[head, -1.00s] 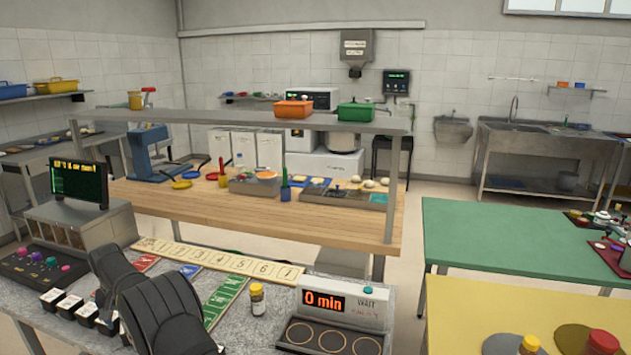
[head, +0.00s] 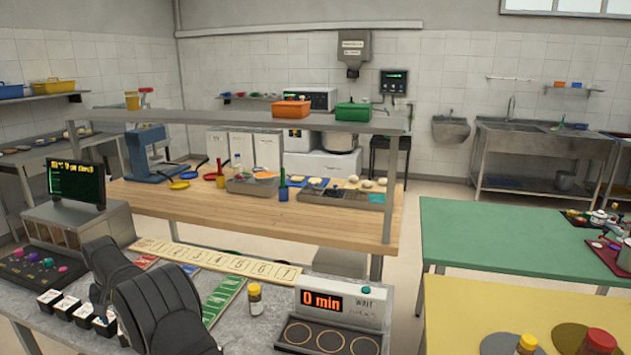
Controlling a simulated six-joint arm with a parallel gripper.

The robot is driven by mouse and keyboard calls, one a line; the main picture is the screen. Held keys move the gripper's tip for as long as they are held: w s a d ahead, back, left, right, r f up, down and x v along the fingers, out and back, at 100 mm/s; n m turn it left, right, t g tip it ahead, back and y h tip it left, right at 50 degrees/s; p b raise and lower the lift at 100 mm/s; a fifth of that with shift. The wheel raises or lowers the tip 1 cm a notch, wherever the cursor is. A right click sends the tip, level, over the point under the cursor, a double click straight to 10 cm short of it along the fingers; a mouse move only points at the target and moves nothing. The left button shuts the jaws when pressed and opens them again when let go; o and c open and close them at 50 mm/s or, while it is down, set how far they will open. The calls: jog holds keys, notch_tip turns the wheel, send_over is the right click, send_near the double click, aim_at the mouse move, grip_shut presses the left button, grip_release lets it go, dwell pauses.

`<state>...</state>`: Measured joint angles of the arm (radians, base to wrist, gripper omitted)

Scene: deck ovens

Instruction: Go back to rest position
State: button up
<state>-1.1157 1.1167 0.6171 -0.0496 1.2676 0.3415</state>
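My arm shows as dark, rounded links at the lower left of the head view, over the grey speckled counter (head: 236,335). My gripper itself cannot be made out; its fingers are hidden or out of the picture. No held object shows.
Near my arm are small labelled tubs (head: 66,306), a knob panel (head: 40,270), a numbered strip (head: 215,259), a small jar (head: 255,299) and a timer unit (head: 335,303) reading "0 min". A wooden bench (head: 300,218) stands behind. The green table (head: 510,240) is mostly clear.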

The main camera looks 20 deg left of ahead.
notch_tip(320, 180, up, 6)
jog(key=f, duration=1.2)
jog(key=shift+w+a, duration=0.3)
jog(key=shift+a, duration=0.1)
notch_tip(320, 180, up, 4)
jog(key=shift+f, duration=0.15)
jog(key=w+d+r, duration=0.7)
jog(key=d+r, duration=0.4)
jog(key=r, duration=0.1)
jog(key=w+d+r+m, duration=0.1)
jog(key=w+d+m, duration=0.2)
jog(key=w+d, duration=0.5)
jog(key=w+d+r+m, duration=0.1)
jog(key=w+d+m, duration=0.25)
jog(key=d, duration=0.85)
jog(key=w+d+m, duration=0.2)
jog(key=d, duration=0.8)
jog(key=w+d+m+h, duration=0.1)
jog(key=w+d+m, duration=0.1)
jog(key=d, duration=0.9)
jog(key=shift+w+d+r, duration=0.15)
jog(key=shift+w+r, duration=0.05)
jog(key=shift+w, duration=0.3)
